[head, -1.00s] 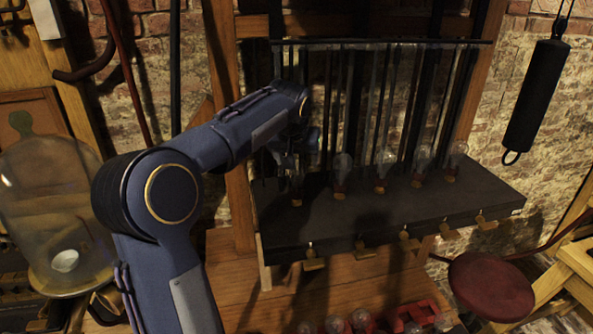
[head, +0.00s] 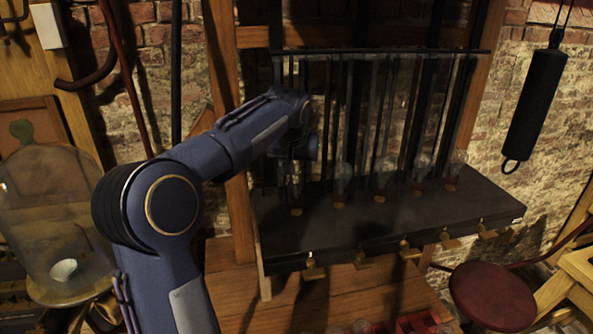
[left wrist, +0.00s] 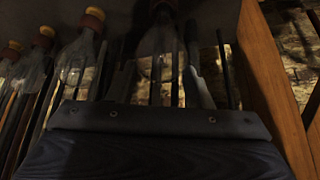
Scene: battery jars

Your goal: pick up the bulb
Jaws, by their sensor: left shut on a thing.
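A row of clear bulbs with orange-brown bases stands on a dark shelf (head: 400,222) in the head view. The leftmost bulb (head: 296,194) is at my left gripper (head: 292,172), which reaches down over it. My left gripper is shut on this bulb. In the left wrist view, which shows the scene upside down, the held bulb (left wrist: 157,45) is dark and lies between the two fingers (left wrist: 160,85). Its base is hard to make out there. In the head view the bulb's base appears at shelf level; I cannot tell whether it touches. My right gripper is not seen.
The neighbouring bulb (head: 342,181) stands close to the right of the held one. Thin vertical rods (head: 375,115) rise behind the bulbs. A wooden post (head: 229,140) stands left of the shelf. A round red stool (head: 491,296) is at lower right.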

